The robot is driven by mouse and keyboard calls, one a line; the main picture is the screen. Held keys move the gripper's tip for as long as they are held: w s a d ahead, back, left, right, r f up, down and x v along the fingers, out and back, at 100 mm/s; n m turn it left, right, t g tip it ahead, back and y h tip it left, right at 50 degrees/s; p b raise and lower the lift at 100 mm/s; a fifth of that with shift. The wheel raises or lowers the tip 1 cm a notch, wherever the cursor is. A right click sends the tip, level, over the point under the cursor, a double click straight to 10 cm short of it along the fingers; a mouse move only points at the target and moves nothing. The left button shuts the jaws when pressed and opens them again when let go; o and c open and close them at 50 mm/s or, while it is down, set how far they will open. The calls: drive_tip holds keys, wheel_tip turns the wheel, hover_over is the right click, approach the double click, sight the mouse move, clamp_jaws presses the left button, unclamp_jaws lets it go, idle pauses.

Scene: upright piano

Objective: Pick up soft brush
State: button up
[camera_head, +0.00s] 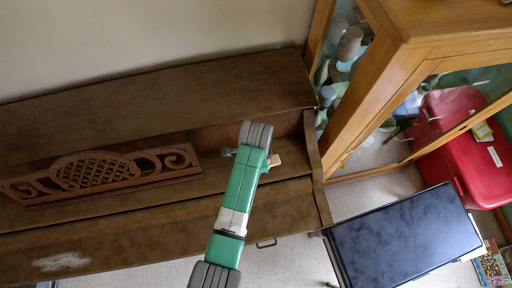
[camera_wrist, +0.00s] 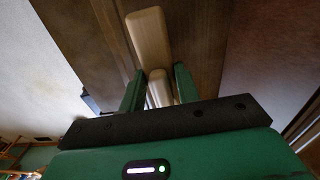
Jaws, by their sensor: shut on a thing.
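The soft brush (camera_wrist: 149,38) shows in the wrist view as a pale wooden piece with a broad rounded end and a narrower part running back between the fingers. My gripper (camera_wrist: 158,80) is shut on that narrower part, with one green finger on each side. In the head view, a small pale bit of the brush (camera_head: 275,161) shows just right of my green arm, above the right end of the piano. My arm hides the fingers and most of the brush there. The bristles cannot be made out.
The brown upright piano (camera_head: 130,100) fills the left, with a carved fretwork panel (camera_head: 100,172) lying on it. A glass-fronted wooden cabinet (camera_head: 440,35) stands at the right. A dark-topped table (camera_head: 405,240) and a red case (camera_head: 455,135) are at lower right.

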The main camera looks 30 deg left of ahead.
drive_tip(key=s+a+r, duration=0.1)
drive_tip(key=s+a, duration=0.1)
drive_tip(key=s, duration=0.5)
drive_tip(key=s+a+r, duration=0.1)
drive_tip(key=s+a, duration=0.2)
drive_tip(key=s, duration=0.5)
drive_tip(key=shift+a+r, duration=0.15)
drive_tip(key=shift+r, duration=0.2)
drive_tip(key=shift+s, duration=0.1)
